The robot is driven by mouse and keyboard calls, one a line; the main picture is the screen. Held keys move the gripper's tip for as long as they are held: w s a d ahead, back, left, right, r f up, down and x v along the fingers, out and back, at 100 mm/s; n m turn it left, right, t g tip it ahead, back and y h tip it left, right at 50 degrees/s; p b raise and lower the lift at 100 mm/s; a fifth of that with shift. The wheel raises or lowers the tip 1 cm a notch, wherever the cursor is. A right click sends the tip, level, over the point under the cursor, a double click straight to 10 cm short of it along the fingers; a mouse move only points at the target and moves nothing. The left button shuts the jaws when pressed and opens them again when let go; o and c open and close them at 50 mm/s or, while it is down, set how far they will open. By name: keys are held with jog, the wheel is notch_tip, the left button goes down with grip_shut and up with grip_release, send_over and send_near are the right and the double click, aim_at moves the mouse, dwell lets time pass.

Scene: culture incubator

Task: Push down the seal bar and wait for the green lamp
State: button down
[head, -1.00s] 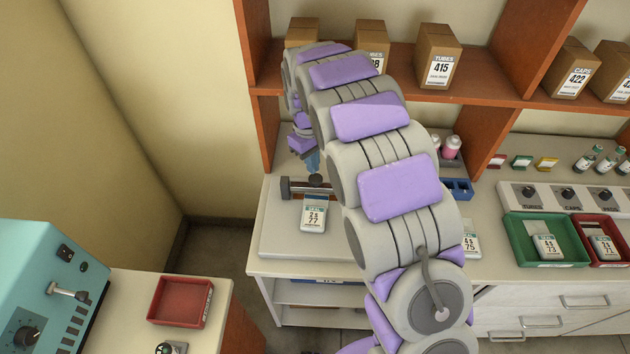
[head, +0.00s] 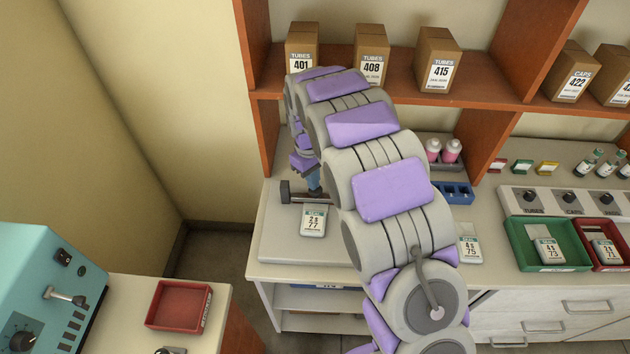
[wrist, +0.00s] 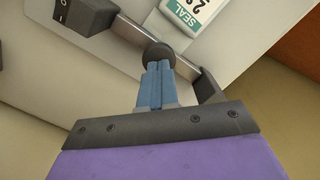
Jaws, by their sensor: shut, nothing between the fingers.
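The sealer (head: 275,245) is a pale flat unit at the left end of the bench. Its seal bar (head: 297,197) is a thin bar with a dark end block. In the wrist view the bar (wrist: 132,32) is metallic and carries a round black knob (wrist: 158,54). My gripper (wrist: 158,67) is shut and empty, its blue fingertips at the knob and apparently touching it. In the head view my gripper (head: 314,186) is over the bar, partly hidden by my arm. A pouch marked SEAL 77 (head: 313,222) lies at the bar. I see no lit green lamp.
A black rocker switch (wrist: 62,11) is on the sealer. Boxes (head: 371,55) stand on the shelf above my arm. A blue rack (head: 455,191), a green tray (head: 515,235) and pouch 75 (head: 469,250) are to the right. A red tray (head: 179,306) sits on the left counter.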

jog(key=shift+w+a+r+p, duration=0.25)
jog(key=shift+w+a+p, duration=0.3)
jog(key=shift+w, duration=0.05)
jog(key=shift+w+a+r+p, duration=0.25)
jog(key=shift+w+a+p, duration=0.25)
jog(key=shift+w+a, duration=0.05)
jog(key=shift+s, duration=0.1)
notch_tip(320, 180, up, 17)
jog(key=w+a+p, duration=0.1)
jog(key=p, duration=0.2)
jog(key=shift+w+a, duration=0.2)
jog(key=shift+r, duration=0.15)
